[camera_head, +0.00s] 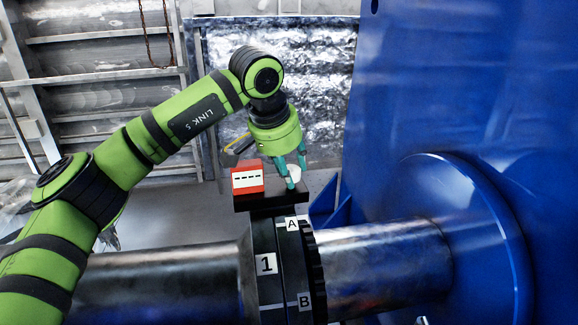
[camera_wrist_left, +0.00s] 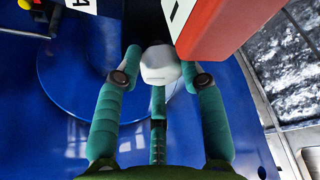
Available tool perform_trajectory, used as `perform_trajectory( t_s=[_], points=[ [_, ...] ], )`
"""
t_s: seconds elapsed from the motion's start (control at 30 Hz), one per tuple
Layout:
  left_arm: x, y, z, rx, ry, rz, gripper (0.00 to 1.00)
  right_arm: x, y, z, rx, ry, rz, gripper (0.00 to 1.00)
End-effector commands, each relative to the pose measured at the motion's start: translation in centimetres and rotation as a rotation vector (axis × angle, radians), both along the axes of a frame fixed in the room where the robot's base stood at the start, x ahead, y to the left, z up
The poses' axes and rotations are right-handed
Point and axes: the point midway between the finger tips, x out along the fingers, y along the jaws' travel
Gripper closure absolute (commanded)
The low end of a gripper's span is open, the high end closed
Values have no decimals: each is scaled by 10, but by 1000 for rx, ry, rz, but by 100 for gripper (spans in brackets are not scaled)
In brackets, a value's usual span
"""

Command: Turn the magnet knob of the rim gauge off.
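The rim gauge is a red box (camera_head: 247,177) with a white display, on a dark bar (camera_head: 258,201) above the coupling rim. The white magnet knob (camera_head: 294,172) stands at the right of the box. My left gripper (camera_head: 293,174) reaches down over the knob with its teal fingers. In the left wrist view the knob (camera_wrist_left: 160,68) lies between the fingertips (camera_wrist_left: 160,72), which bend in against its sides; the red box (camera_wrist_left: 225,25) is close beside the right finger. The knob's marking is too small to read. My right gripper is out of view.
The dark coupling (camera_head: 282,265), with labels 1, A and B, joins steel shafts on its left (camera_head: 165,285) and right (camera_head: 380,262). A large blue housing (camera_head: 440,90) fills the right side. Open floor and a metal wall lie behind.

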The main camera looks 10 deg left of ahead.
Motion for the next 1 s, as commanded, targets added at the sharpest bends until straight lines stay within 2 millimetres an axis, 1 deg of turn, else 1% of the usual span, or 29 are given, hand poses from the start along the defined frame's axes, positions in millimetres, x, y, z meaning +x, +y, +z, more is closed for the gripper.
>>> perform_trajectory(
  t_s=[0.17, 0.33, 0.53, 0.57, 0.6, 0.9, 1.0],
  points=[
    [0, 0, 1, -2, -1, 8, 93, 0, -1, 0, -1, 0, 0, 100],
    [0, -1, 1, -2, -3, 70, 93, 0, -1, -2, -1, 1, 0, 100],
    [0, -1, 1, -4, -1, 70, 93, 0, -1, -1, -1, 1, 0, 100],
    [0, -1, 1, -4, -1, 70, 52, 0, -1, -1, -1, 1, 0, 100],
    [0, -1, 1, -3, -1, 69, 38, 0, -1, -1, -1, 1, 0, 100],
    [0, -1, 1, -2, -1, 70, 38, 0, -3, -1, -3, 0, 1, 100],
    [-1, 0, 4, -3, -2, 70, 38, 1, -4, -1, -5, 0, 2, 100]
  ],
)
